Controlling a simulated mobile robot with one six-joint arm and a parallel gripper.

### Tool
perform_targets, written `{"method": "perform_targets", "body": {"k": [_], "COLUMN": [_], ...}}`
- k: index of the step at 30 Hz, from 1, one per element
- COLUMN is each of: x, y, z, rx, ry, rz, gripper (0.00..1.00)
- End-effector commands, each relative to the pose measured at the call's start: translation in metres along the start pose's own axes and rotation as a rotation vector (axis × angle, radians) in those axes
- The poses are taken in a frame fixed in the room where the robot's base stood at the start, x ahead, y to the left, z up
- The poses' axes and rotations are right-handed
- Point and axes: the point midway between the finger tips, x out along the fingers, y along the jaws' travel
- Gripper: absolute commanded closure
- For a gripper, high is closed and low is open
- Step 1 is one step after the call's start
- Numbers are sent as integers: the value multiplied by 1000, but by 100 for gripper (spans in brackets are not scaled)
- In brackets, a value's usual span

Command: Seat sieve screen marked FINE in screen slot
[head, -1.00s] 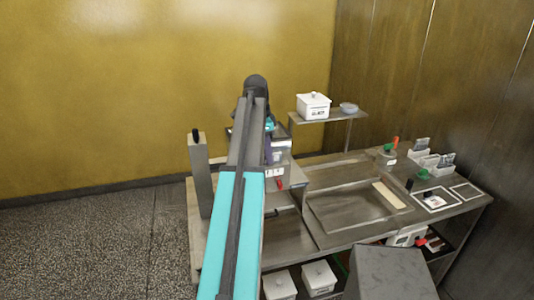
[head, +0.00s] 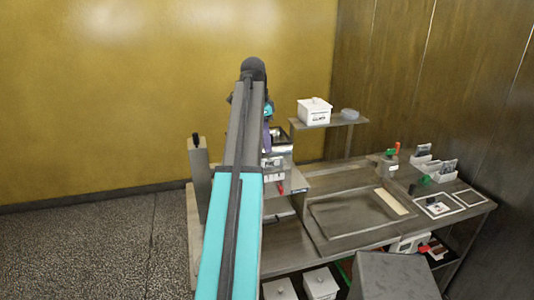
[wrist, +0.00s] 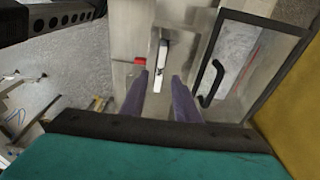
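My gripper (wrist: 160,85) shows as two purple fingers standing apart in the wrist view, with nothing held between them. Just beyond the fingertips is a narrow metal part with a white end (wrist: 157,78). To its right is a black-framed panel (wrist: 245,70) with a black handle (wrist: 210,84). I cannot tell whether this panel is a screen or a cover. In the head view, my arm partly hides a metal unit (head: 283,149) with white labels (head: 271,163) on its front. The label wording is too small to read surely. The screen slot cannot be made out.
A raised shelf (head: 336,122) holds a white lidded box (head: 314,110) and a bowl (head: 349,114). The bench has a shallow tray (head: 345,222), card holders (head: 440,171) and a grey post (head: 200,180) at left. White boxes (head: 320,283) stand below.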

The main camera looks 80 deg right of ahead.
Motion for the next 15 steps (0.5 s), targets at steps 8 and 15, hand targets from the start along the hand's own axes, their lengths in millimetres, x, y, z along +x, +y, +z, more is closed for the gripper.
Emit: {"method": "perform_targets", "body": {"k": [8,15], "x": [-29,-51], "y": [-2,-1], "z": [0,0], "rx": [0,0], "ry": [1,0], "rz": [-2,-1], "gripper": [71,71]}}
